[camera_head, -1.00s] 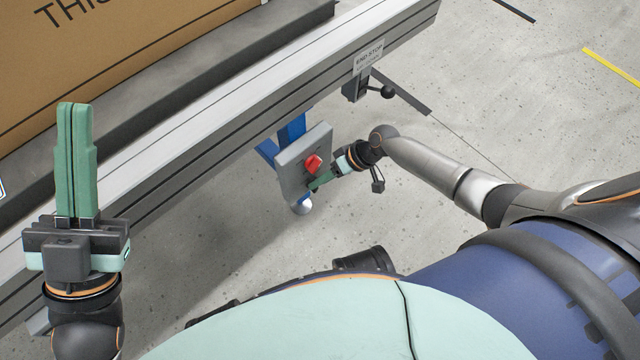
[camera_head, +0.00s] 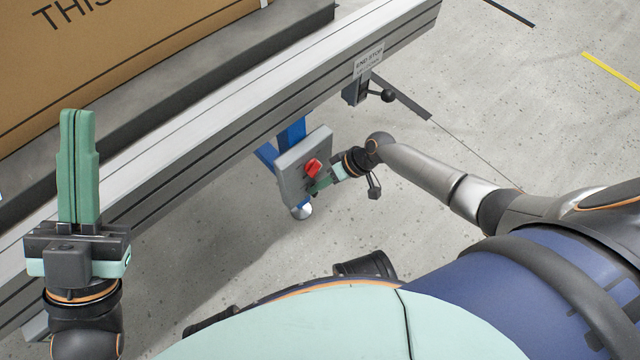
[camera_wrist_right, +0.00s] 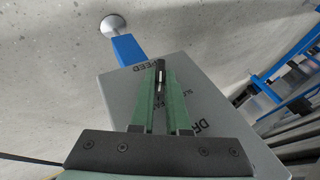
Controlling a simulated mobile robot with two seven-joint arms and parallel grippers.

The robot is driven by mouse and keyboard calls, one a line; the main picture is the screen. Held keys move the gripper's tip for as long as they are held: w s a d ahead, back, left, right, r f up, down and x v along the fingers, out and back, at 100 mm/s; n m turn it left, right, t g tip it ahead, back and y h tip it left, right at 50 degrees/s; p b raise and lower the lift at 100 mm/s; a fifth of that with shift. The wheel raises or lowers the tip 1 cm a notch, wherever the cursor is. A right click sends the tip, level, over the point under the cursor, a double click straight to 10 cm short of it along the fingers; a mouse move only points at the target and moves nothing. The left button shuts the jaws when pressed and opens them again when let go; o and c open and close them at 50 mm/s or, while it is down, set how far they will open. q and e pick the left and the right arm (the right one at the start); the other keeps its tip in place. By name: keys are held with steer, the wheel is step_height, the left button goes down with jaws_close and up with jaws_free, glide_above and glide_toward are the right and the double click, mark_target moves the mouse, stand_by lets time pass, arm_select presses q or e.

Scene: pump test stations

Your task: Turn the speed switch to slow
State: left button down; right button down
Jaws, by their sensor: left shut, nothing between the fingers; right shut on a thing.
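The speed switch (camera_wrist_right: 161,70) is a small dark knob on a grey control box (camera_head: 293,184). In the right wrist view it sits between the green fingertips of my right gripper (camera_wrist_right: 160,75). That gripper is shut on it. The word SPEED is beside it, and smaller lettering by the fingers is partly hidden. In the head view my right gripper (camera_head: 320,186) reaches the box from the right, just below a red knob (camera_head: 313,168). My left gripper (camera_head: 77,115) is shut and empty, pointing up at the far left, away from the box.
The box hangs by a blue bracket (camera_head: 291,131) below a long metal conveyor rail (camera_head: 200,130). An end stop with a dark lever (camera_head: 387,95) is further right on the rail. A large cardboard box (camera_head: 130,50) lies behind. The floor at right is open.

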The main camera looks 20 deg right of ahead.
steer(key=shift+s+a+r+h+p, duration=0.1)
steer(key=shift+r+h+p, duration=0.3)
steer(key=shift+p, duration=0.8)
steer(key=shift+f, duration=0.4)
steer(key=c, duration=0.9)
jaws_free()
steer(key=shift+p, duration=0.3)
